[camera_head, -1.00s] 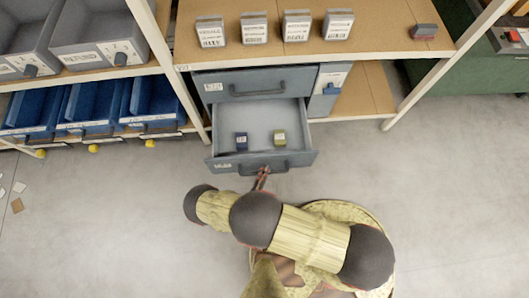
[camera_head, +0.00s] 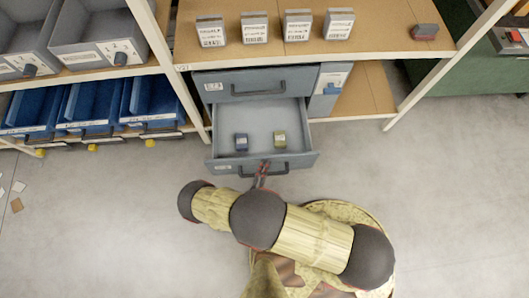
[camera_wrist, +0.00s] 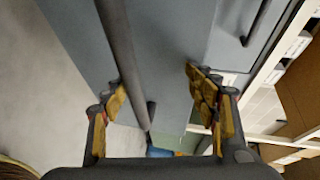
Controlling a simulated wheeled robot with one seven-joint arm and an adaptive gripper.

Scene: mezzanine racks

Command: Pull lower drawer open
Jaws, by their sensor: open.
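The lower drawer (camera_head: 225,162) is a grey-blue drawer standing well open under the shelf, with its front turned toward me. My gripper (camera_head: 262,172) is at the middle of this handle. In the wrist view, my gripper (camera_wrist: 158,92) is open, with the handle bar (camera_wrist: 121,55) passing between the spread fingers, nearer the left finger. I cannot tell whether a finger touches the bar.
The upper drawer (camera_head: 255,88) is shut above it. Several small labelled boxes (camera_head: 254,30) and a dark block (camera_head: 425,32) sit on the shelf. Blue bins (camera_head: 90,103) fill the rack at left, beside a white post (camera_head: 178,70). Open grey floor (camera_head: 445,190) lies at right.

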